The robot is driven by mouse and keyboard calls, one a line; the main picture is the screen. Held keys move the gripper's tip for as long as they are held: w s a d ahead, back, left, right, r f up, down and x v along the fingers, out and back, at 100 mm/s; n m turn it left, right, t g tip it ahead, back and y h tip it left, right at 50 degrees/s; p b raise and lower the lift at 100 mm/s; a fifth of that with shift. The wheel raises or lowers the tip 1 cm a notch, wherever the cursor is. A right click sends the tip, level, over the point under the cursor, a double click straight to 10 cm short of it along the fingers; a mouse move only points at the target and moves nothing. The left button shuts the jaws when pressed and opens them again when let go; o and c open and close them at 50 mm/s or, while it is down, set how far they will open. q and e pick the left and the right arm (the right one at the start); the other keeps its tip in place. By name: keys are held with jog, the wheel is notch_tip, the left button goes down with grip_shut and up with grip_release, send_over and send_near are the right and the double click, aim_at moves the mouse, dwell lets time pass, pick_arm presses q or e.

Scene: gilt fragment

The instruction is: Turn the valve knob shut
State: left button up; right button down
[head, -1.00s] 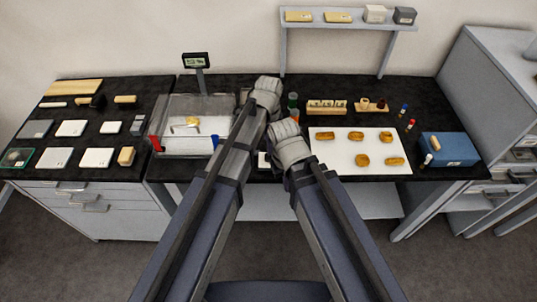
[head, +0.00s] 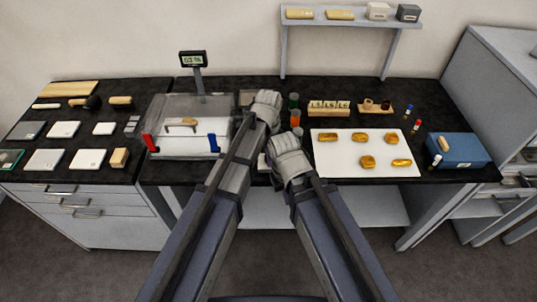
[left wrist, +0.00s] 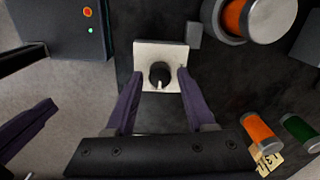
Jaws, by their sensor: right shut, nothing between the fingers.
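In the left wrist view the valve knob (left wrist: 160,74) is a round black knob with a light pointer mark at its lower side, on a square white plate (left wrist: 147,51). My left gripper (left wrist: 157,82) is open, with one finger on each side of the knob and gaps between the fingers and the knob. In the head view my left gripper (head: 267,108) is over the back middle of the bench, and its fingers and the knob are hidden. My right gripper (head: 286,150) is lower and just right of it, shut and empty, with its fingertips hidden.
A clear case (head: 160,108) with red and blue parts stands left of my grippers, a display (head: 193,59) behind it. Orange and green bottles (head: 294,101) stand close by. A white board (head: 340,160) with several gold pieces and a blue box (head: 458,149) lie right.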

pick_arm(q)
grip_shut()
dwell(0.5)
jog(key=n, duration=0.4)
jog(key=shift+n, duration=0.4)
jog(key=n, duration=0.4)
jog(key=shift+n, duration=0.3)
jog(key=n, duration=0.4)
jog(key=shift+n, duration=2.3)
